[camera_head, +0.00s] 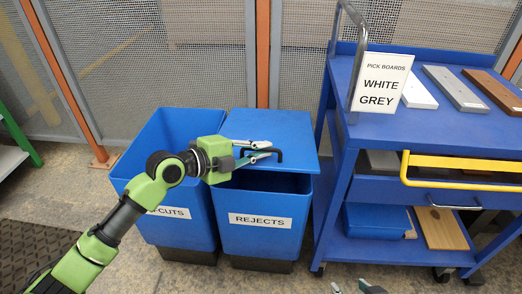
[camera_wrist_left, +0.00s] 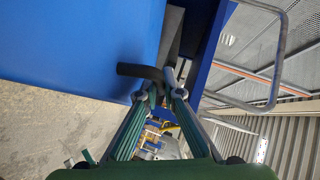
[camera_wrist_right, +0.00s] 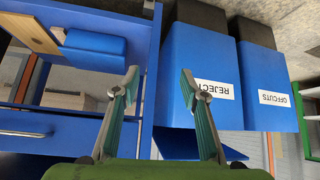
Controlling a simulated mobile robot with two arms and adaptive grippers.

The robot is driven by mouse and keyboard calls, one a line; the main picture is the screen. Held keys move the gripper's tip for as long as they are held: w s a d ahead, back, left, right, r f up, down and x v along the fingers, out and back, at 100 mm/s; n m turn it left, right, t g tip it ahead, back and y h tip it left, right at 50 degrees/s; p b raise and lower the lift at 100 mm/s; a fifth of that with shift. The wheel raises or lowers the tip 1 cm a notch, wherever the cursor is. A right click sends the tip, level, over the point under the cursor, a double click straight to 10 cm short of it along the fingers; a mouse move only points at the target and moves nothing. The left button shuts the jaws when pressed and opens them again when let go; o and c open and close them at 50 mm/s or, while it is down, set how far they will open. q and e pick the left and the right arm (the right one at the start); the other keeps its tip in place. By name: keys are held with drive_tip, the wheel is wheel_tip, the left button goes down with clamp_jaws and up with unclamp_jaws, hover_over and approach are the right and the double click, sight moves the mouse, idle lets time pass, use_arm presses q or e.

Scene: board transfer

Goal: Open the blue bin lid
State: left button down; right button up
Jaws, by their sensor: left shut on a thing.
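The blue lid (camera_head: 270,126) of the REJECTS bin (camera_head: 262,222) is partly raised: a dark gap shows between its front edge and the bin's front rim. My left gripper (camera_head: 266,150) is shut on the black lid handle (camera_head: 279,153) near the lid's front edge. The left wrist view shows the handle (camera_wrist_left: 140,70) between the fingertips, with the lid's blue face (camera_wrist_left: 75,40) beside it. My right gripper (camera_wrist_right: 158,80) is open and empty; only its tips show at the bottom of the head view. The right wrist view shows the bin (camera_wrist_right: 205,65) upside down.
The open OFFCUTS bin (camera_head: 170,130) stands directly left. A blue cart (camera_head: 440,135) stands to the right, with a sign (camera_head: 381,82), several boards and a yellow bar (camera_head: 465,162). A mesh fence (camera_head: 205,55) is close behind the bins. Floor in front is clear.

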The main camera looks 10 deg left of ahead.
use_arm(q)
drive_tip(key=r+p, duration=0.2)
drive_tip(key=shift+w+r, duration=0.35)
drive_tip(key=shift+w, duration=0.05)
drive_tip(key=shift+w+r+n+g+p, duration=0.35)
drive_tip(key=shift+r+p, duration=0.25)
drive_tip(key=shift+r, duration=0.15)
use_arm(e)
drive_tip(key=s+d+f+g+h, duration=0.1)
drive_tip(key=s+d+g, duration=0.25)
drive_tip(key=s, duration=0.55)
use_arm(q)
drive_tip(key=shift+w+r, duration=0.1)
drive_tip(key=shift+r, duration=0.15)
drive_tip(key=w+r+g+p, duration=0.1)
drive_tip(key=w+r+p, duration=0.5)
drive_tip(key=r, duration=0.4)
drive_tip(key=shift+w+n+y, duration=0.25)
drive_tip(key=shift+n+y, duration=0.15)
drive_tip(key=shift+n, duration=0.05)
use_arm(e)
wheel_tip(320, 180, down, 21)
drive_tip(key=s+g, duration=0.2)
drive_tip(key=shift+s+a+f, duration=0.2)
drive_tip(key=shift+s+a, duration=0.05)
drive_tip(key=shift+a, duration=0.1)
use_arm(q)
drive_tip(key=shift+g, duration=0.25)
